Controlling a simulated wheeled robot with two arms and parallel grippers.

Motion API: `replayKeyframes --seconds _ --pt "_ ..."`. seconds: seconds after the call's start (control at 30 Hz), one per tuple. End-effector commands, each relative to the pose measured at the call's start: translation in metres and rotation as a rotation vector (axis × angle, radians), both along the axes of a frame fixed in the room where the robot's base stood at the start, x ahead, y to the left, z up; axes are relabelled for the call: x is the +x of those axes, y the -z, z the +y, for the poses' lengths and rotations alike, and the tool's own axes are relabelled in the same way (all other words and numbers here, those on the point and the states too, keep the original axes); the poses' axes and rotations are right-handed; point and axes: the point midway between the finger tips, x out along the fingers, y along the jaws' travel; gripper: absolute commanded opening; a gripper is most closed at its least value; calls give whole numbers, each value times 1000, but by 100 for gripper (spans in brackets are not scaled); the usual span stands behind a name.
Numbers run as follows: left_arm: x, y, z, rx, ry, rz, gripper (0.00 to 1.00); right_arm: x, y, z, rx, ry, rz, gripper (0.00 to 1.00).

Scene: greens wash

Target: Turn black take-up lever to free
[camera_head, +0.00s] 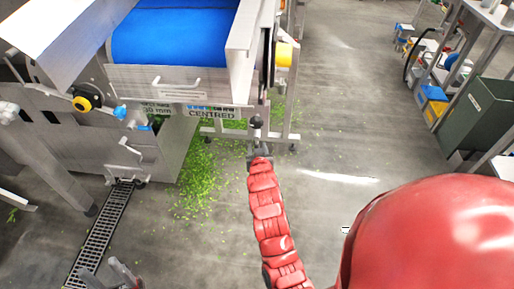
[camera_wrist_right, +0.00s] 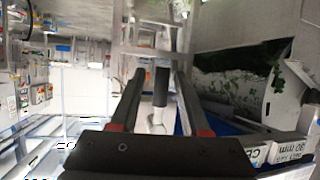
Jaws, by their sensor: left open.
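The black take-up lever (camera_head: 256,122) stands at the right end of the machine's front, beside a sign reading "CENTRED". In the right wrist view its black grip (camera_wrist_right: 161,85) sits between my right gripper's two fingers, with a pale shaft below it. My right gripper (camera_head: 258,152) is at the lever in the head view. Its fingers are open, with a visible gap on each side of the grip. My left gripper (camera_head: 106,270) is open and empty at the bottom left of the head view, away from the lever.
The machine carries a blue belt (camera_head: 172,36) and a yellow-and-black knob (camera_head: 84,102). Green scraps (camera_head: 203,180) litter the floor under it. A drain grate (camera_head: 103,232) runs at the left. A dark green bin (camera_head: 476,115) stands at the right. The middle floor is clear.

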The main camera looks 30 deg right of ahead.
Motion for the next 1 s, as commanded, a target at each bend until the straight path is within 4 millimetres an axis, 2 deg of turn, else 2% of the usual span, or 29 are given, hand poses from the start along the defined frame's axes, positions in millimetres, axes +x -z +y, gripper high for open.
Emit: replayKeyframes --seconds 0.3,0.47,0.57,0.83,0.9,1.0 --pt "0 0 0 0 0 0 50 0 -1 1 2 -1 -3 51" --pt "0 0 0 0 0 0 50 -10 -6 6 1 -2 -5 51" --pt "0 1 0 0 0 0 50 -24 -12 12 1 -3 -7 51" --pt "0 3 0 0 0 0 50 -77 -36 35 1 -5 -5 51" --pt "0 -20 0 0 0 0 50 -92 -49 42 2 -6 5 51" --pt "0 -41 0 0 0 0 50 -109 -60 48 3 -4 3 51"
